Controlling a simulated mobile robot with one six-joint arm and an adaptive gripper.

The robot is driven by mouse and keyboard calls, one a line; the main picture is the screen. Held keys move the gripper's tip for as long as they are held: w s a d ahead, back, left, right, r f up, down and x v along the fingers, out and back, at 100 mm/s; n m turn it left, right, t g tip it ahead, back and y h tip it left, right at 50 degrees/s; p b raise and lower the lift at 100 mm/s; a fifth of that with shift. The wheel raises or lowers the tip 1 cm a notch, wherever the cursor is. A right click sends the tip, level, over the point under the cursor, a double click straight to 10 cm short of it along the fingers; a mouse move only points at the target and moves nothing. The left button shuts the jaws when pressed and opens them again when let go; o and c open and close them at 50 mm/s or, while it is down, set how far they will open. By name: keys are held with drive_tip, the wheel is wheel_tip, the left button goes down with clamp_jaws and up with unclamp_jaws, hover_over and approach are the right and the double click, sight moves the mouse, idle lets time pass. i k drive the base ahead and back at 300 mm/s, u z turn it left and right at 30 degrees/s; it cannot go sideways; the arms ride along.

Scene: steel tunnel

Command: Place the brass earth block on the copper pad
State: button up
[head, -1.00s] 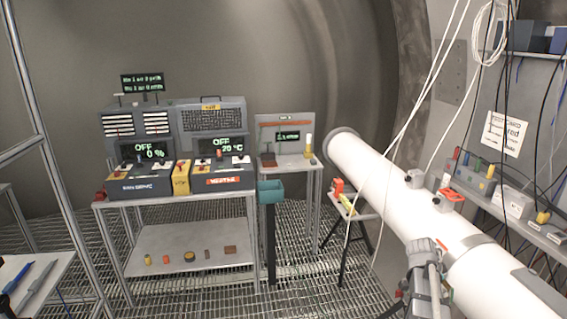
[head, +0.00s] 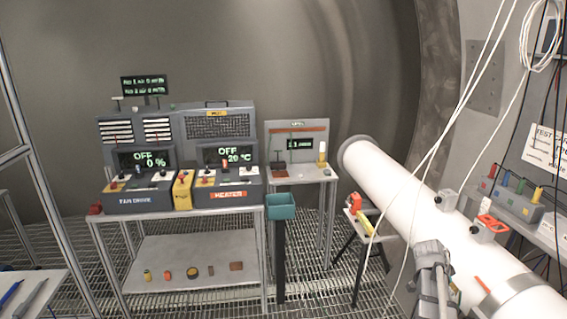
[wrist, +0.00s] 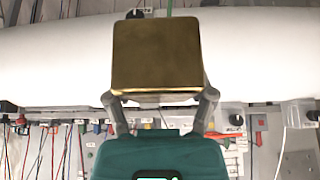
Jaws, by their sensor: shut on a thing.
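My gripper (wrist: 161,98) shows in the wrist view, its two grey fingers closed on the sides of the brass earth block (wrist: 156,55). The block is a shiny, gold-brown cube and is held in front of a large white pipe. In the head view my arm is at the lower right, in front of the white pipe; the gripper and block cannot be made out there. A flat reddish-brown patch (head: 281,170) lies on the small grey bench (head: 312,177) at the back; it may be the copper pad, but it is too small to be sure.
The white pipe (head: 402,202) runs along the right. A teal bin (head: 281,207) stands on a post before the small bench. A table with fan and heater units (head: 229,190) is at left; several small items lie on its lower shelf (head: 205,252). White cables hang at right.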

sight(280, 175)
drive_tip(key=i, duration=3.6)
